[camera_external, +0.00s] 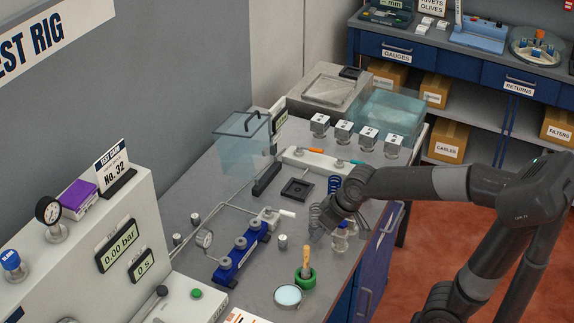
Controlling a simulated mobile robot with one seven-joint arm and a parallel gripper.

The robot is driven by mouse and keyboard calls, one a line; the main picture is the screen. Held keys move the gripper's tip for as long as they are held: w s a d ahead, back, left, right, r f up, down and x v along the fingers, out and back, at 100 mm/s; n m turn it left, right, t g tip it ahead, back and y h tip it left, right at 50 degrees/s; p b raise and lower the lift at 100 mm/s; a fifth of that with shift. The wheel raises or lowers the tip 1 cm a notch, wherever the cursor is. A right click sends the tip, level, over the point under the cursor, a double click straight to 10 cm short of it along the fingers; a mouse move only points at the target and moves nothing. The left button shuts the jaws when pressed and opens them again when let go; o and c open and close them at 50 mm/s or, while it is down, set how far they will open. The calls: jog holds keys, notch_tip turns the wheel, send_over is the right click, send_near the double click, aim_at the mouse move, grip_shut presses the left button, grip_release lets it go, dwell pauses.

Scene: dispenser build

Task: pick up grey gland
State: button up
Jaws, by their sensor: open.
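I cannot tell for certain which part is the grey gland. Small grey cylindrical parts stand on the grey bench top: one (282,241) near the middle and one (195,218) on the left, with another (177,239) close by. Similar grey round pieces (240,243) sit in a row on the blue block (225,271). My gripper (318,232) is open and points down over the right part of the bench, to the right of the middle grey part. What lies between its fingers is too small to make out.
A green ring holder with a yellow-handled tool (306,275) and a round dish (288,296) stand in front.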

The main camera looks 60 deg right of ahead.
jog(key=m, duration=0.1)
send_near(283, 237)
jog(key=shift+g+h, duration=0.4)
jog(key=shift+h, duration=0.1)
jog(key=x, duration=0.2)
jog(key=a+x, duration=0.1)
jog(key=x, duration=0.1)
jog(key=shift+w+f, duration=0.2)
jog(key=shift+f, duration=0.25)
jog(key=shift+w+x, duration=0.15)
jog(key=shift+x, duration=1.15)
jog(key=shift+w+x, duration=0.1)
jog(key=shift+x, duration=1.2)
jog(key=shift+r, duration=0.15)
jog(key=shift+c, duration=0.2)
jog(key=c, duration=1)
